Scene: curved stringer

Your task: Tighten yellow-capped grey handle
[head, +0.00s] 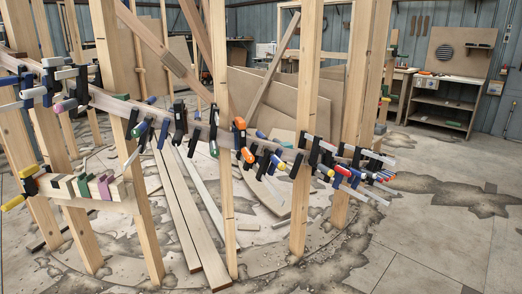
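Many bar clamps with coloured handles grip a curved wooden stringer (112,103) that runs between upright posts. A small yellow part (324,169) shows in the crowded right-hand cluster of clamps, beside grey-white, red and blue parts. Yellow handles also show on the clamps at the lower left, one higher (28,171) and one lower (14,202). I cannot tell which of these is the yellow-capped grey handle, as they are small and partly overlapped. Neither of my grippers is in view.
Wooden posts (305,125) stand in front of and among the clamps. Long planks (190,215) lie on the floor beneath the stringer. Large panels (265,97) lean behind. A workbench (440,100) stands at the back right. The floor (430,240) at the right front is clear.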

